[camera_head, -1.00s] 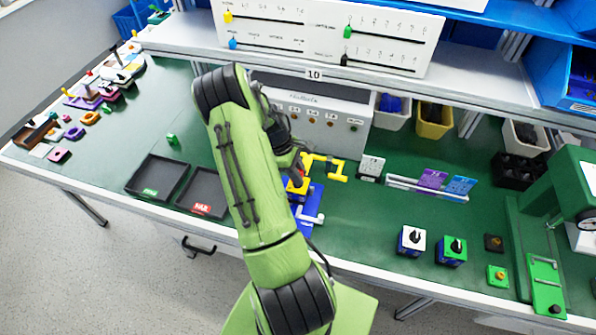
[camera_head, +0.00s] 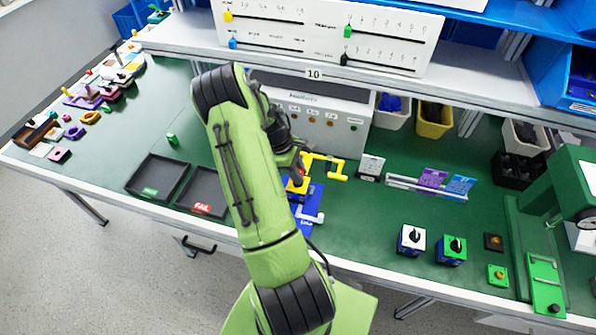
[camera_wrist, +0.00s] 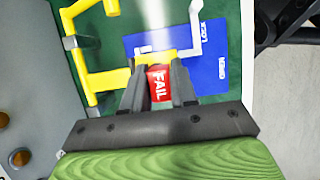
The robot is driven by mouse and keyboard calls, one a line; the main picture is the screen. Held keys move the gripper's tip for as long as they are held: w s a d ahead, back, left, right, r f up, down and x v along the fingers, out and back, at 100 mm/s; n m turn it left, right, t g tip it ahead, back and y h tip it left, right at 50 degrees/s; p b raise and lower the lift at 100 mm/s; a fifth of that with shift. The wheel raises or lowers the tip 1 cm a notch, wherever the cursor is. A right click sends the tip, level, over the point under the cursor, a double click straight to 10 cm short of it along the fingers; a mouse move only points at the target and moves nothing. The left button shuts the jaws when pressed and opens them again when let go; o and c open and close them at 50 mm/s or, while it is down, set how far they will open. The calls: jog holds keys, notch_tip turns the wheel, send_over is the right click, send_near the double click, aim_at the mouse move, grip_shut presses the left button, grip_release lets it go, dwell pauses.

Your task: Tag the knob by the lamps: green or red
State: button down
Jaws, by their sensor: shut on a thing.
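My gripper (camera_wrist: 157,88) is shut on a red tag (camera_wrist: 159,82) marked FAIL, which shows between its fingers in the wrist view. A yellow part (camera_wrist: 155,57) lies right at the tag's far end; I cannot tell whether they touch. In the head view my arm hides most of the gripper. The grey console (camera_head: 345,137) has a row of small orange and green round spots on its front; my arm covers its left part. Two black knobs stand on the right: one on a white-topped box (camera_head: 411,240), one on a green-topped box (camera_head: 451,250).
A blue plate (camera_wrist: 208,72) marked LOCK and OPEN lies below the gripper, beside a yellow frame (camera_wrist: 104,80). Two black trays, one green-labelled (camera_head: 158,176) and one labelled FAIL (camera_head: 204,190), are left of my arm. A card rack (camera_head: 425,190) stands to the right.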

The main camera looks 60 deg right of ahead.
jog(key=shift+f, duration=0.2)
jog(key=shift+f+b, duration=0.35)
jog(key=shift+b, duration=0.05)
jog(key=shift+f, duration=0.3)
jog(key=c, duration=0.8)
grip_release()
jog(key=shift+r, duration=0.1)
jog(key=v, duration=1.5)
jog(key=shift+r+p, duration=0.3)
jog(key=shift+p, duration=0.1)
jog(key=shift+w, duration=0.1)
